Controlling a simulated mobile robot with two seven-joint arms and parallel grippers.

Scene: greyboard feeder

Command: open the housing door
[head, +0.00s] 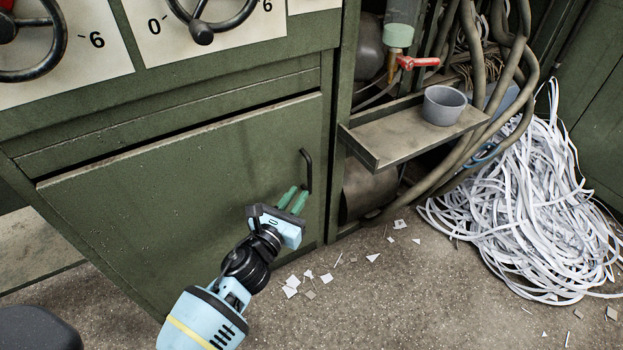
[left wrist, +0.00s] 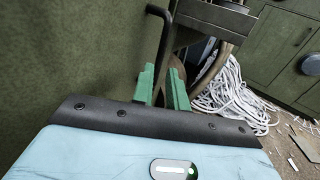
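The housing door (head: 190,180) is a large green metal panel low on the machine in the head view. It looks closed, with a dark gap along its top edge. Its black bar handle (head: 308,170) is upright near the door's right edge. My left gripper (head: 297,197) is in front of the door at the handle's lower end, its green fingers apart. In the left wrist view the handle (left wrist: 163,42) runs down toward the gap between the fingertips (left wrist: 160,80); I cannot tell whether they touch it. My right gripper is out of view.
Right of the door, a metal shelf (head: 390,148) holds a grey cup (head: 443,104), below a red-handled valve (head: 418,62). Thick hoses hang behind it. A heap of white paper strips (head: 530,200) lies on the floor at right. Floor before the door is mostly clear, with paper scraps (head: 292,286).

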